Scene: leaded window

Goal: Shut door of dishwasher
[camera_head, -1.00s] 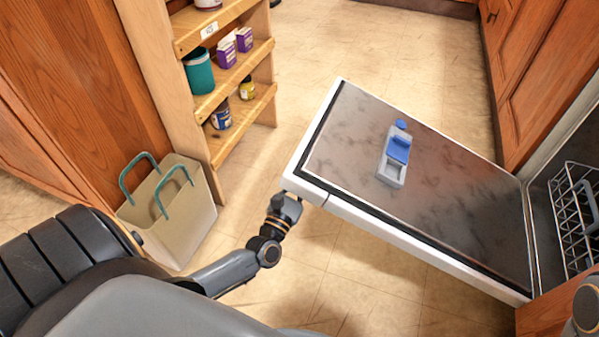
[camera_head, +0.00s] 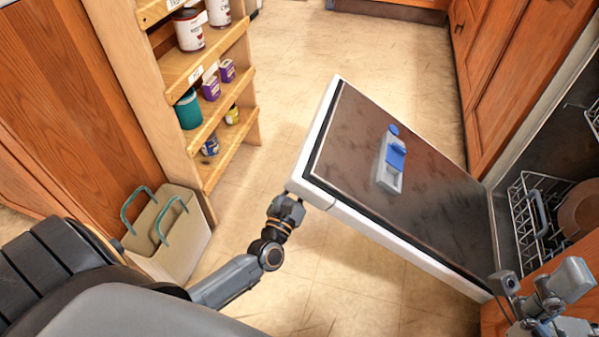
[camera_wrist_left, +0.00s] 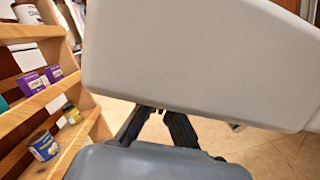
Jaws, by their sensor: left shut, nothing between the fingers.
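The dishwasher door (camera_head: 345,120) is partly open and tilted, with its inner metal face up and its outer end raised. A dispenser (camera_head: 391,160) with blue parts sits on that face. My left gripper (camera_head: 290,200) is at the near outer corner of the door, at its white edge. In the left wrist view my left gripper's fingers (camera_wrist_left: 160,112) are shut and empty, right under the pale door edge (camera_wrist_left: 195,60); their tips are partly hidden. My right gripper (camera_head: 545,305) is at the lower right, before the cabinet; its fingers are not clear.
The dishwasher's inside at the right holds a wire rack (camera_head: 535,215) with a brown dish (camera_head: 580,208). A wooden shelf (camera_head: 205,75) with cans and boxes stands at the left. A beige bag (camera_head: 175,240) stands on the floor by it. Open floor lies beyond the door.

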